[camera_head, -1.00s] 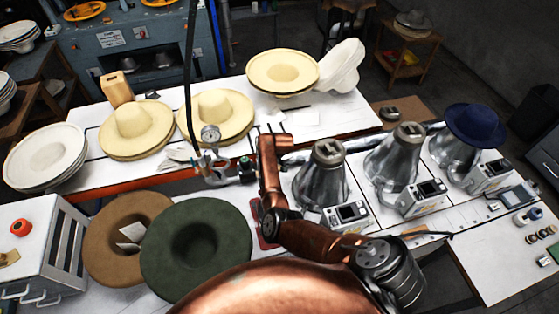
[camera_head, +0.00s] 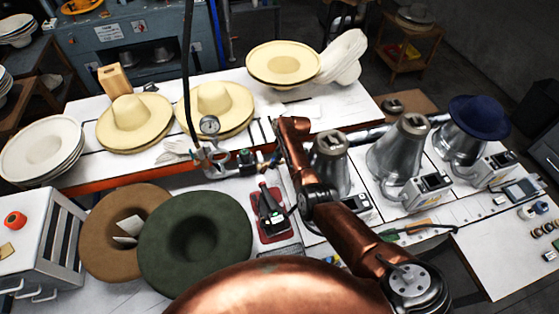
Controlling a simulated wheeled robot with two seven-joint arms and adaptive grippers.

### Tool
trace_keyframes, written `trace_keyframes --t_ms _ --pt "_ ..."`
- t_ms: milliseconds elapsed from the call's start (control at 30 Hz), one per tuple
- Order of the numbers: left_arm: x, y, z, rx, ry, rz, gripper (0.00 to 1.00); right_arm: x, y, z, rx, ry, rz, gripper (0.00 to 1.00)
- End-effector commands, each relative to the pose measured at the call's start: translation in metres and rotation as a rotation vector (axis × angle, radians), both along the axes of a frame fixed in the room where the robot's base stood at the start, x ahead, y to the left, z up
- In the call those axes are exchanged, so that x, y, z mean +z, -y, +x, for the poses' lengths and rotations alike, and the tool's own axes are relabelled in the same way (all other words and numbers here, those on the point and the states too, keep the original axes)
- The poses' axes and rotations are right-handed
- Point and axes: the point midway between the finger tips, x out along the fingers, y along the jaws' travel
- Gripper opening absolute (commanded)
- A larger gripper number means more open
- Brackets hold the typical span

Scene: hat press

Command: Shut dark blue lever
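A pressure gauge (camera_head: 209,125) stands on a pipe assembly with valve fittings (camera_head: 243,158), left of my arm's far end. I cannot make out a dark blue lever for certain among these small parts. My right arm, copper-coloured, comes in from the lower right and reaches up over the bench. My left gripper is not in view.
A green hat (camera_head: 195,241) and a brown hat (camera_head: 103,248) lie at front left. A black tool rests on a red tray (camera_head: 285,236). Metal hat presses (camera_head: 392,155) line the right, one under a navy hat (camera_head: 478,117). Cream hats (camera_head: 135,118) fill the back table.

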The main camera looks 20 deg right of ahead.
Motion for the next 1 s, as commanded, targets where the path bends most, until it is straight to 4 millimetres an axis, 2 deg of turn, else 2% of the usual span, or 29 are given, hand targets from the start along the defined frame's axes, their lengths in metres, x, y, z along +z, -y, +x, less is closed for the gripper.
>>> trace_keyframes --t_ms 367,400,467,767,867,1000 --pt "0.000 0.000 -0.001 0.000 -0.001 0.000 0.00 -0.001 -0.003 -0.001 0.005 -0.004 0.004 0.01" --pt "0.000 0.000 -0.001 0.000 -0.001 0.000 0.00 -0.001 -0.002 -0.001 0.005 -0.004 0.004 0.47" --pt "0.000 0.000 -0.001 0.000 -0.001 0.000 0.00 -0.001 -0.002 -0.001 0.005 -0.003 0.003 0.51" --pt "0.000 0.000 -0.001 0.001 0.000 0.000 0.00 0.001 -0.001 0.000 0.003 0.000 0.001 0.52" --pt "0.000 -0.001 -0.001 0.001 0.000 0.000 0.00 0.007 -0.001 0.000 0.003 0.001 0.002 0.52" --pt "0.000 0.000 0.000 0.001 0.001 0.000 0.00 0.027 -0.001 0.001 0.002 0.003 0.002 0.52"
